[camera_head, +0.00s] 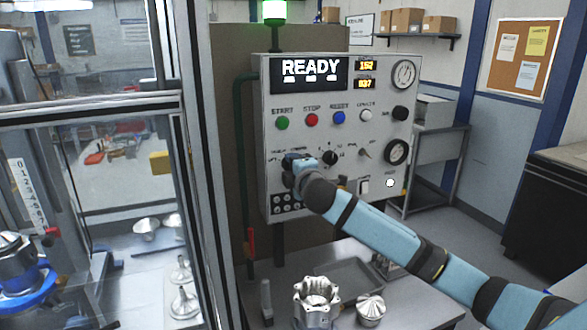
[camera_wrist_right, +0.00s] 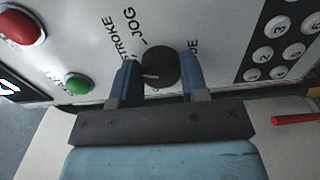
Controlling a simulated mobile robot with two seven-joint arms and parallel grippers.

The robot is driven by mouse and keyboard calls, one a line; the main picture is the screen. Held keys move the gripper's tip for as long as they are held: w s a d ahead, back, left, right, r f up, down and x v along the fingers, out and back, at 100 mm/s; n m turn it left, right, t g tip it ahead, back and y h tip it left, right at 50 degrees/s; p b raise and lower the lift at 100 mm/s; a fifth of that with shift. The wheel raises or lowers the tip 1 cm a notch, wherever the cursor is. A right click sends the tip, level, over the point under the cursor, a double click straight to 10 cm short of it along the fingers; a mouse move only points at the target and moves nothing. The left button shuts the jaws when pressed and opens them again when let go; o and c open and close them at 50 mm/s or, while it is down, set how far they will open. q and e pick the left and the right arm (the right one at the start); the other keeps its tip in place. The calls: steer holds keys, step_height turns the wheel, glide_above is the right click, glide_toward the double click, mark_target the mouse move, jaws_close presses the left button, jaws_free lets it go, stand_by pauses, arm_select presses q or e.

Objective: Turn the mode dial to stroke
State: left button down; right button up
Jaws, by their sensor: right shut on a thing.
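The black mode dial (camera_wrist_right: 160,66) sits on the panel between the two blue fingers of my right gripper (camera_wrist_right: 159,80) in the right wrist view. The fingers are shut on its sides. A short pale mark on the dial points toward the left of that view. The labels STROKE and JOG stand above and left of the dial, partly cut off; letters "DE" show right of it. Which label the mark meets I cannot tell. In the head view my right gripper (camera_head: 298,161) is at the panel's left part and hides the dial. My left gripper is not in view.
The control panel (camera_head: 384,105) reads READY. Green (camera_head: 282,123), red (camera_head: 311,119) and blue (camera_head: 338,117) buttons sit above my gripper. Another black knob (camera_head: 330,157) is close on its right, a keypad (camera_head: 287,203) below. Metal housings (camera_head: 317,298) stand on the bench.

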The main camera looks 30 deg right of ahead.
stand_by(0.4)
steer(key=o, duration=0.9)
steer(key=shift+s, duration=0.1)
steer(key=b+v, duration=0.2)
steer(key=v, duration=1.1)
steer(key=shift+s+b, duration=0.35)
steer(key=shift+s, duration=0.05)
steer(key=shift+f, duration=0.1)
